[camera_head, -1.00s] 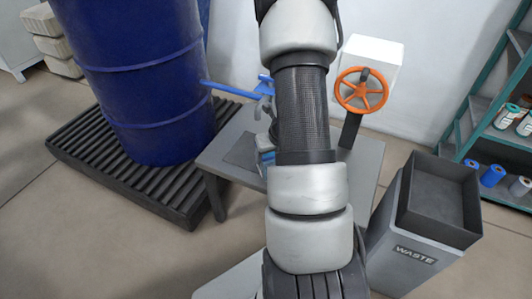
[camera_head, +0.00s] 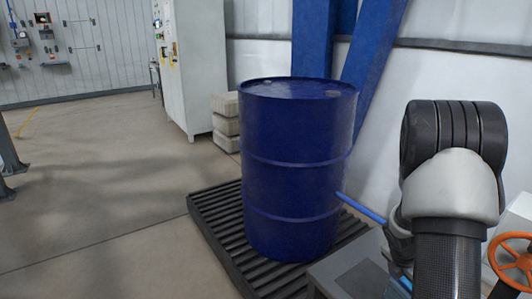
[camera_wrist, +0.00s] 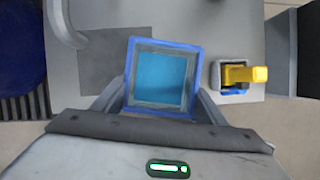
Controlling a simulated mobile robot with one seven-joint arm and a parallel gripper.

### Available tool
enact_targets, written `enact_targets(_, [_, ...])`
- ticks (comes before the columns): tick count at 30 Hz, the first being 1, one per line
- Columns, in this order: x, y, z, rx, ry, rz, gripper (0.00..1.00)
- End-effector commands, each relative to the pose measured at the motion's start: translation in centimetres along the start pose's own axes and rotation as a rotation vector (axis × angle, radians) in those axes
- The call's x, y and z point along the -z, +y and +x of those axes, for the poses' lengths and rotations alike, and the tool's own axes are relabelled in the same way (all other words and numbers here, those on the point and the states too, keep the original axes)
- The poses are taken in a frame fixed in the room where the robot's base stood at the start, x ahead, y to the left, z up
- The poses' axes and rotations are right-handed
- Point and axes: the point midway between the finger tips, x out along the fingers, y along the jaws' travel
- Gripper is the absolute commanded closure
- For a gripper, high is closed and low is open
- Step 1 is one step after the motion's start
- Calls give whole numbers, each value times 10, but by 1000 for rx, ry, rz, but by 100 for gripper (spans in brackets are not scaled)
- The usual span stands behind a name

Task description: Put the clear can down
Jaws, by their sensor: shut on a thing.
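The clear can (camera_wrist: 161,78) has a square outline, a blue rim and blue contents seen from above in the wrist view. My gripper (camera_wrist: 160,100) is shut on it, with one finger at each side. The can is over the grey table (camera_wrist: 195,20), beside a darker grey patch (camera_wrist: 110,58); I cannot tell whether its base touches the table. In the head view, a small blue part of the can (camera_head: 401,284) shows low at the right, mostly hidden by my arm.
A blue drum (camera_head: 298,170) stands on a dark ribbed pallet (camera_head: 215,225) left of the table. A blue lever (camera_head: 360,207) and an orange handwheel (camera_head: 512,262) are near my arm. A yellow-topped item (camera_wrist: 240,75) stands right of the can. Open floor (camera_head: 100,230) lies left.

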Motion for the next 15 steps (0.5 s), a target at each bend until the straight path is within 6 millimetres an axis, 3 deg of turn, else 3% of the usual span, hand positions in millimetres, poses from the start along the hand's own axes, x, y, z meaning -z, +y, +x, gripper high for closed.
enact_targets(4, [2,23,-31,150,-5,371,83])
enact_targets(8, [21,40,-64,290,-2,707,83])
enact_targets(15, [91,76,-144,535,2,1292,83])
